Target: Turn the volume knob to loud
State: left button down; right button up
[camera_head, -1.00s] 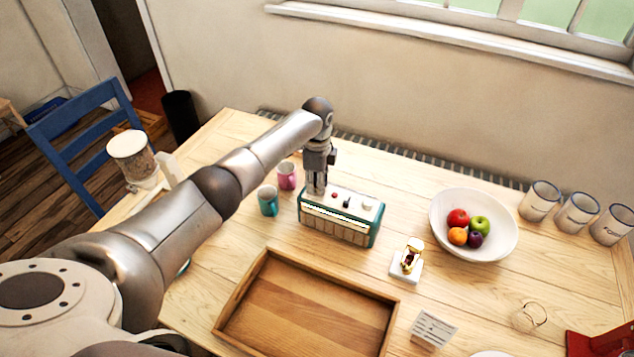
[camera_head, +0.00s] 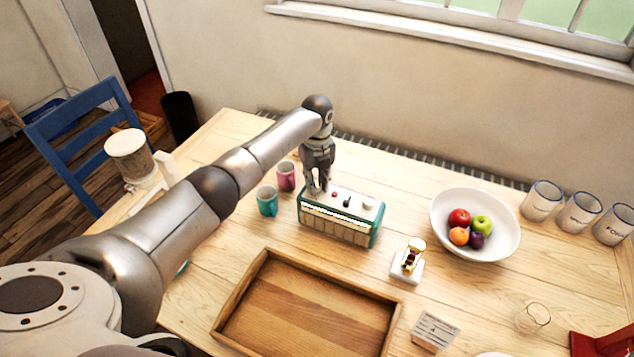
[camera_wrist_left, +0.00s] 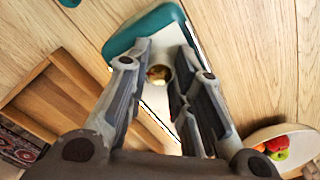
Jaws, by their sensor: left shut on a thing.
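A teal and cream radio (camera_head: 340,227) stands on the wooden table. My left gripper (camera_head: 317,190) points down at the left end of its top, its fingers shut on a round knob. In the left wrist view, the knob (camera_wrist_left: 160,74) shows as a small round, brassy cap between the fingertips of the left gripper (camera_wrist_left: 161,80). The fingers hide its sides, and I cannot read any mark on it. A red button, a dark lever (camera_head: 347,202) and a pale round control (camera_head: 368,205) sit further right on the radio's top. My right gripper is out of view.
Teal (camera_head: 267,201) and pink (camera_head: 286,176) mugs stand left of the radio. A wooden tray (camera_head: 228,301) lies in front.

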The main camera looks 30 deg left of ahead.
aim_at(317, 185)
pick_arm(q)
jog(key=shift+m, duration=1.6)
jog(key=shift+r, duration=0.1)
jog(key=c, duration=1.2)
grip_release()
jog(key=shift+c, duration=0.2)
notch_tip(317, 185, up, 12)
